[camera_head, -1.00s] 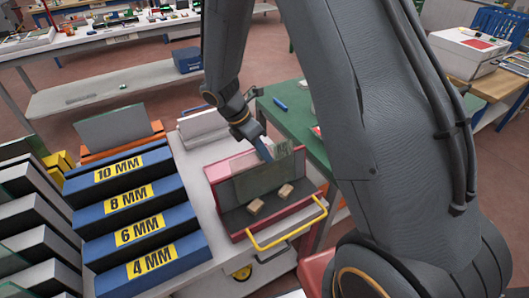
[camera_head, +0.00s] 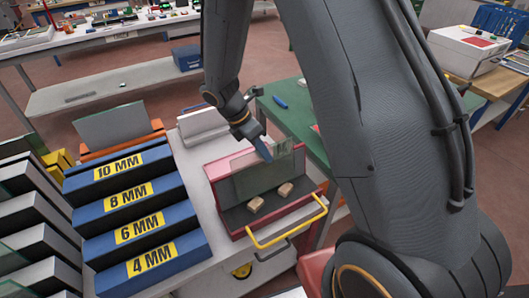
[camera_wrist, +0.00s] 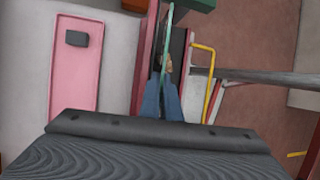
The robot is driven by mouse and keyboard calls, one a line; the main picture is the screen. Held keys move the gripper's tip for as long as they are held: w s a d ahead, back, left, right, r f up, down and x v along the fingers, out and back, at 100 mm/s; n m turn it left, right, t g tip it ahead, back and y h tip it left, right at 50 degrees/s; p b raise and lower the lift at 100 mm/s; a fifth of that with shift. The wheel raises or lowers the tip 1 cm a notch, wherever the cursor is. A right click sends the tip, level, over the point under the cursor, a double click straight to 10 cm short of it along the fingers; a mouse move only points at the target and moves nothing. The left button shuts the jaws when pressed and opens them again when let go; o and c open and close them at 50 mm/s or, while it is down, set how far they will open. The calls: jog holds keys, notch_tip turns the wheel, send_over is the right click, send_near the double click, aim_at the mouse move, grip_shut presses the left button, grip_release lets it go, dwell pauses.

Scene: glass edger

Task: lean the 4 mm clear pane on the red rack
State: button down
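The clear, faintly green pane (camera_head: 258,180) stands nearly upright over the red rack (camera_head: 224,208), in front of its back wall. In the wrist view the pane (camera_wrist: 167,38) shows edge-on as a thin green line between my fingertips. My gripper (camera_head: 265,151) is at the pane's upper edge, and its blue fingers (camera_wrist: 163,84) are close together on it. Two small tan blocks (camera_head: 285,189) sit on the rack's dark floor in front of the pane. I cannot tell whether the pane's lower edge touches the floor.
A yellow handle (camera_head: 288,232) runs along the rack's front. Blue slots labelled 4, 6, 8 and 10 MM (camera_head: 150,260) stand at left. An orange rack (camera_head: 122,146) with another pane stands behind them. A green table (camera_head: 292,117) lies behind the red rack.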

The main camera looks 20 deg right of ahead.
jog(key=c, duration=1.9)
grip_release()
jog(key=shift+b+v, duration=0.9)
jog(key=shift+v, duration=3)
jog(key=s+d+m+t+y, duration=0.1)
jog(key=s+m, duration=0.3)
jog(key=m, duration=0.3)
jog(key=s+d+r+m+t+y, duration=0.1)
jog(key=s+m+y, duration=0.1)
jog(key=s+m, duration=0.3)
jog(key=s+d+r+m+y, duration=0.1)
jog(key=s+m, duration=0.3)
jog(key=m, duration=0.4)
jog(key=shift+s+m+t+y, duration=0.15)
jog(key=shift+m+t+y, duration=0.25)
jog(key=shift+y, duration=0.1)
